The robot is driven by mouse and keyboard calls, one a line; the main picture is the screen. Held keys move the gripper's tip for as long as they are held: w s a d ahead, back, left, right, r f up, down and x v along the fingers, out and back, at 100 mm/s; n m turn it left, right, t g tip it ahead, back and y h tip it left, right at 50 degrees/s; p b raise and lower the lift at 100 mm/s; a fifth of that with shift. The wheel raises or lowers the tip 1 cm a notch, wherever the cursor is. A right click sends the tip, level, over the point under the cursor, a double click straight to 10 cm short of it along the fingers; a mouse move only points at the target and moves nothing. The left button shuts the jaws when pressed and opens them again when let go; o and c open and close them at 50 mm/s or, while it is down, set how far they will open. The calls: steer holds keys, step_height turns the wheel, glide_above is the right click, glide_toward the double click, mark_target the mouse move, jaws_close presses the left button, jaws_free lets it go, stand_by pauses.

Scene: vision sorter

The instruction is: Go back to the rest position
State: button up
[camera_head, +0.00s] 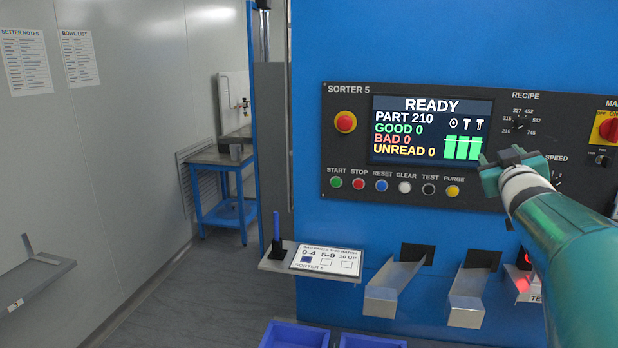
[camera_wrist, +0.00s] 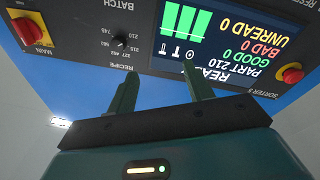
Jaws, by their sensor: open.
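My gripper (camera_head: 503,168) is in front of the sorter's control panel (camera_head: 350,187), at the right of the head view. The arm reaches up to it from the lower right. In the wrist view my gripper (camera_wrist: 163,92) shows two green fingers standing apart with nothing between them. The wrist view is upside down and shows the panel's screen (camera_wrist: 222,40) and dials beyond the fingers. In the head view the screen (camera_head: 431,131) reads READY, part 210, with good, bad and unread at 0. My gripper and arm hide part of the panel's lower right.
Blue bins (camera_head: 295,335) stand at the bottom. A blue table (camera_head: 222,160) is at the back left. The floor at left is clear.

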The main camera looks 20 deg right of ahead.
steer(key=s+a+f+g+y, duration=0.1)
steer(key=a+f+g+y, duration=0.1)
steer(key=a+f, duration=0.45)
steer(key=s+a+f+g+y, duration=0.1)
steer(key=a+f+y, duration=0.15)
steer(key=a, duration=0.75)
steer(key=s+a+f+g+y, duration=0.1)
steer(key=a+f+g+y, duration=0.1)
steer(key=a+f, duration=0.55)
steer(key=s+a+f+g+y, duration=0.1)
steer(key=s+a+f, duration=0.2)
steer(key=a, duration=0.3)
steer(key=s+a+f+n+g+y, duration=0.1)
steer(key=s+a+f+g+y, duration=0.1)
steer(key=s+a, duration=0.3)
steer(key=s+a+f+n+g+y, duration=0.1)
steer(key=s+a+f+g, duration=0.1)
steer(key=s+a+f, duration=0.2)
steer(key=a, duration=0.3)
steer(key=shift+s+f, duration=0.35)
steer(key=shift+s, duration=0.05)
steer(key=shift+a, duration=0.1)
